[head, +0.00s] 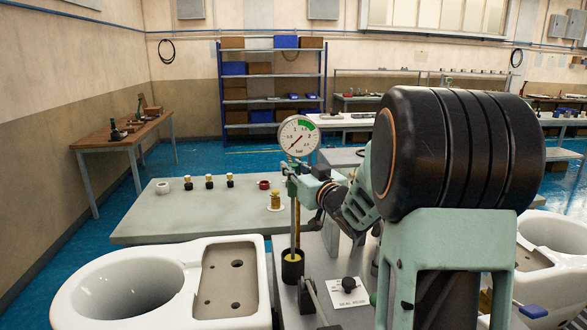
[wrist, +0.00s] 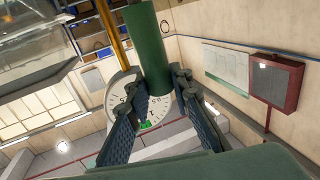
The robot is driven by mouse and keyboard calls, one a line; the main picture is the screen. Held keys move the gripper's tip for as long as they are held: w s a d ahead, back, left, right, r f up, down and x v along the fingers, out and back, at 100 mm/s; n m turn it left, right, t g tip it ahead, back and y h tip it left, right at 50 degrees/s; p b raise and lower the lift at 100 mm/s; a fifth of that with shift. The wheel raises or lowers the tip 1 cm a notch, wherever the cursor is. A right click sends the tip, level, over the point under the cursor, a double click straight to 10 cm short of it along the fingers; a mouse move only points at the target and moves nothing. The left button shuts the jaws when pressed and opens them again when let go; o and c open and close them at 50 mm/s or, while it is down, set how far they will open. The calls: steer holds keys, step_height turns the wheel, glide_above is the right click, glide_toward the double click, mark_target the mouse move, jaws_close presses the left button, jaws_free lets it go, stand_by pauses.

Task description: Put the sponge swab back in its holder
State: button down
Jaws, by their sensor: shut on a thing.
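My gripper (head: 296,178) is shut on the green handle of the sponge swab, which also shows between both fingers in the wrist view (wrist: 149,45). In the head view a thin rod (head: 292,220) runs upright below the fingers. It leads down to a black cup (head: 292,271), which looks like the holder. A yellow part (head: 291,256) shows at the cup's mouth. I cannot tell whether this is the sponge, nor how deep it sits. The wrist view (wrist: 158,82) shows the fingers but not the swab's lower end.
A round pressure gauge (head: 299,136) stands close behind my gripper, with a yellow pole beside it in the wrist view (wrist: 112,35). A white toilet bowl (head: 235,250) stands left of the cup. A labelled card (head: 347,292) and black knob are to the right.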

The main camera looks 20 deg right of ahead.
steer(key=shift+f+b, duration=1.05)
steer(key=shift+f, duration=0.25)
steer(key=c, duration=1.7)
jaws_free()
steer(key=shift+o, duration=0.2)
steer(key=shift+s, duration=0.1)
steer(key=s+d, duration=0.1)
steer(key=s, duration=1)
steer(key=shift+s, duration=0.4)
steer(key=shift+d, duration=0.1)
